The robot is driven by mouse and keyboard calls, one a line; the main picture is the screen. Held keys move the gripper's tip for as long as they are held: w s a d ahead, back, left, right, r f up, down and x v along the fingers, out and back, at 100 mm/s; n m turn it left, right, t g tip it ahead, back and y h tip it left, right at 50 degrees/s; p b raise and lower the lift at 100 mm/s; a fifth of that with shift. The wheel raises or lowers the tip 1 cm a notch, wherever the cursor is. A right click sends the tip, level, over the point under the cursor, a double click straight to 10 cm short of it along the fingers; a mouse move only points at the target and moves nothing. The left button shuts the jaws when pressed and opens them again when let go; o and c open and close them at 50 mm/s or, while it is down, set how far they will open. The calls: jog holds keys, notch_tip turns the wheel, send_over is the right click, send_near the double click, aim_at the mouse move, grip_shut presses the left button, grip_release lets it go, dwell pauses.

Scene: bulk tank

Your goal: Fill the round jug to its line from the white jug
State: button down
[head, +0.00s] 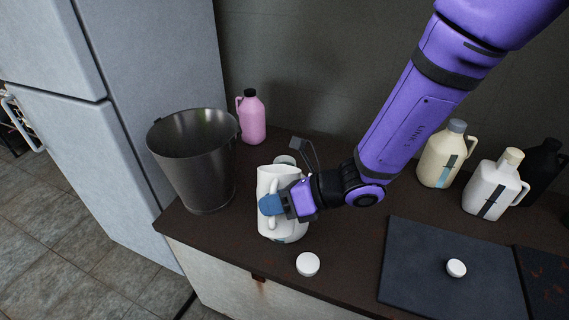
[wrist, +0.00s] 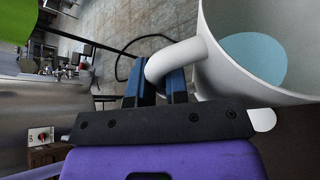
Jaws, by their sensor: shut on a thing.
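A white open-topped jug (head: 268,184) is at the front edge of the dark counter, left of my arm. My gripper (head: 272,205) is shut on its handle (wrist: 176,58). In the wrist view the blue fingers close around the handle, and pale blue liquid (wrist: 254,58) shows inside the jug. The jug looks near upright; I cannot tell whether its base touches the counter. A small pale rounded thing (head: 286,160) shows just behind the jug, mostly hidden; I cannot tell whether it is the round jug. No fill line can be made out.
A metal bucket (head: 196,165) stands left, with a pink bottle (head: 253,118) behind it. A white cap (head: 307,264) lies in front; another (head: 456,267) lies on a dark mat (head: 420,290). Cream (head: 440,156), white (head: 491,187) and black (head: 543,170) bottles stand right. A fridge is left.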

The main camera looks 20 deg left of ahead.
aim_at(270, 234)
jog(key=shift+s+d+f+n+t, duration=0.1)
jog(key=shift+s+f+n+t, duration=0.25)
jog(key=shift+s+f, duration=0.4)
jog(key=shift+s+d+f+n+t, duration=0.1)
jog(key=shift+s+f+n+t, duration=0.25)
jog(key=shift+f, duration=0.65)
jog(key=shift+s+d+f+n+t, duration=0.1)
jog(key=shift+s+f+n+t, duration=0.1)
jog(key=shift+s+f+n, duration=0.55)
jog(key=shift+s+f+n+t+y, duration=0.2)
jog(key=shift+s+f+n+t, duration=0.1)
jog(key=shift+f, duration=0.5)
jog(key=shift+s+f+n+t+y, duration=0.2)
jog(key=shift+f+n+t, duration=0.1)
jog(key=shift+f, duration=0.45)
